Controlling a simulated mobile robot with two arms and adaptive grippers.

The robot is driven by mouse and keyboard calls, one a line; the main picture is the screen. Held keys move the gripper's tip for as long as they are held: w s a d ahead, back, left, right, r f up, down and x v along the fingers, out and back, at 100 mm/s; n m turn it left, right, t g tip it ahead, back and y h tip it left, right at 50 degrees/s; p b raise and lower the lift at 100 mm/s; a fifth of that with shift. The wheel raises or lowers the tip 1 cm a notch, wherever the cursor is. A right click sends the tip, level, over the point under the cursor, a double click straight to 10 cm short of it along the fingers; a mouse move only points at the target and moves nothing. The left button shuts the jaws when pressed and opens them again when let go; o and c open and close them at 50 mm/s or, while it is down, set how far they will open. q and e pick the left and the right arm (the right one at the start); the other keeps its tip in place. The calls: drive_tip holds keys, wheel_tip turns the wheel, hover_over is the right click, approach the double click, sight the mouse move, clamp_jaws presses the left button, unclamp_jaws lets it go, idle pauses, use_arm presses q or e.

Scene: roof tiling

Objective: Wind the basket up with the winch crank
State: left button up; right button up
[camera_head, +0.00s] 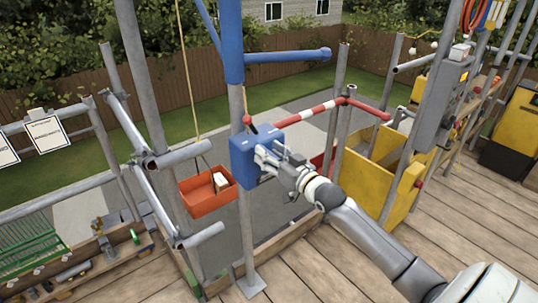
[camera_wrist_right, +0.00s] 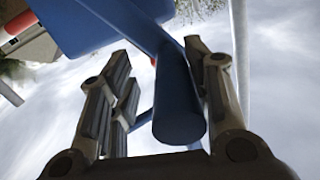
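An orange basket (camera_head: 207,193) hangs level on a rope (camera_head: 190,85) beside the scaffold post, with a pale block (camera_head: 220,181) inside. The blue winch box (camera_head: 247,150) is fixed to the grey post. My right gripper (camera_head: 268,161) is at the winch box's right side and hides the crank in the head view. In the right wrist view, a blue cylinder (camera_wrist_right: 180,105), which looks like the crank's grip, lies between the fingers (camera_wrist_right: 163,85). The fingers are open, with a gap on the left; contact on the right is unclear. My left gripper is not in view.
A blue boom (camera_head: 288,57) extends above the winch. A red-and-white bar (camera_head: 310,112) passes just behind it. A yellow bin (camera_head: 385,190) stands to the right, and a grey control box (camera_head: 436,105) is on a post. The plank floor (camera_head: 320,260) in front is clear.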

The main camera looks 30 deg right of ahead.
drive_tip(key=shift+r, duration=0.45)
drive_tip(key=shift+s+f, duration=0.1)
drive_tip(key=shift+s, duration=0.2)
drive_tip(key=s, duration=1.1)
drive_tip(key=shift+s+d+f, duration=0.2)
drive_tip(key=shift+d+f, duration=0.1)
drive_tip(key=shift+d, duration=0.15)
